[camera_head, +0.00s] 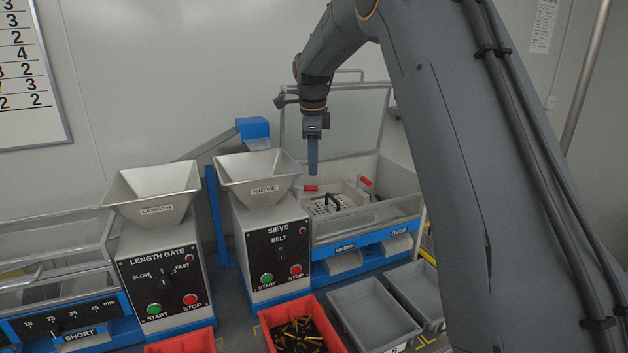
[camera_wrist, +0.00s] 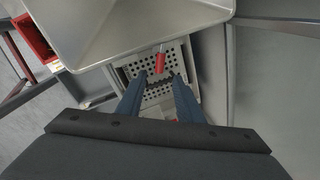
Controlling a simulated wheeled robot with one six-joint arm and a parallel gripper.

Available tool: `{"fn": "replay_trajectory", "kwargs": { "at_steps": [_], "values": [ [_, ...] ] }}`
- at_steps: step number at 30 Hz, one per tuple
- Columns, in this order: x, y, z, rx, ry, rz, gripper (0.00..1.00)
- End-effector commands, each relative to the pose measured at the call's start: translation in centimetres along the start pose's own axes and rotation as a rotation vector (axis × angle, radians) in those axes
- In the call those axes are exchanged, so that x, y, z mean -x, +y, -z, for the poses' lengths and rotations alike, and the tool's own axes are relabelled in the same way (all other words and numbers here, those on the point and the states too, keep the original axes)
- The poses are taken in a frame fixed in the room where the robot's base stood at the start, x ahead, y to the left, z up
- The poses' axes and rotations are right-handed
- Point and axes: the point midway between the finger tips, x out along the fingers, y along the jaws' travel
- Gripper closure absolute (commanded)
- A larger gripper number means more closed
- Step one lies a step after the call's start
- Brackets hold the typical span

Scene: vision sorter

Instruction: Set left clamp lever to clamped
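The sieve deck (camera_head: 322,206) is a pale perforated plate in the clear-walled box behind the SIEVE machine. The left clamp lever (camera_head: 311,188) has a red handle that looks nearly level at the deck's left edge. A second red-handled lever (camera_head: 366,181) is tilted at the right side.
The metal SIEVE hopper (camera_head: 258,178) stands close left of my gripper, and its rim (camera_wrist: 135,65) fills the top of the wrist view. The box's transparent front wall (camera_head: 370,215) and raised lid (camera_head: 340,115) surround the deck.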

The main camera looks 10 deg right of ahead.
Motion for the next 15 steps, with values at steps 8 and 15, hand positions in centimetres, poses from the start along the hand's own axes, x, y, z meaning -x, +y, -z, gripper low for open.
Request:
{"fn": "replay_trajectory", "kwargs": {
  "at_steps": [8,15],
  "values": [
    [-4.1,0.1,0.1,0.001,0.001,-0.003,0.67],
    [-6.7,0.1,0.1,0.001,0.000,-0.002,0.67]
  ]
}}
